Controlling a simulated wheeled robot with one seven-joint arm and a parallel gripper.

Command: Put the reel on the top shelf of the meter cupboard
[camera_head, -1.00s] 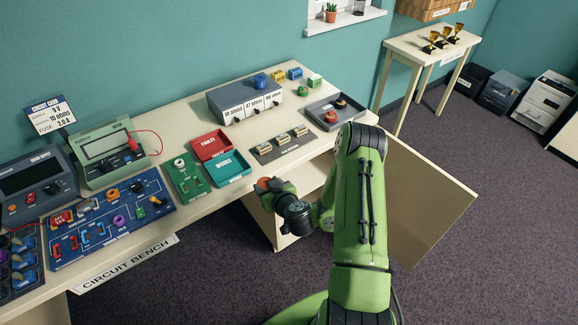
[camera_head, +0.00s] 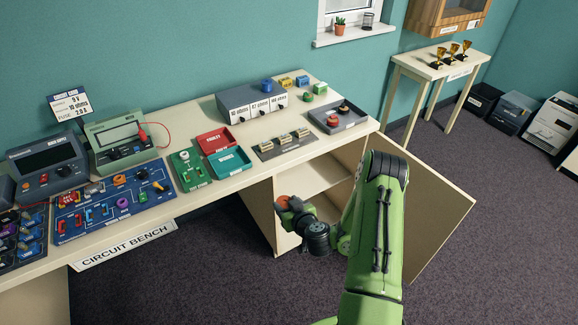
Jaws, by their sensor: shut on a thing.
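My gripper (camera_head: 286,204) is shut on a small orange-red thing, which seems to be the reel (camera_head: 282,201); the fingers cover much of it. It is held in front of the open meter cupboard (camera_head: 262,212) under the right end of the bench. The cupboard's door (camera_head: 445,215) stands open to the right. Inside, a pale shelf (camera_head: 322,188) shows behind and above my gripper, with open space over it. My arm hides the right part of the inside and some of the door.
The bench top (camera_head: 225,190) overhangs the cupboard. It carries a grey tray (camera_head: 350,127), a resistor box (camera_head: 252,103), red and teal trays and a blue circuit board (camera_head: 90,228). A trophy table (camera_head: 428,68) stands at the back right. The floor before the cupboard is clear.

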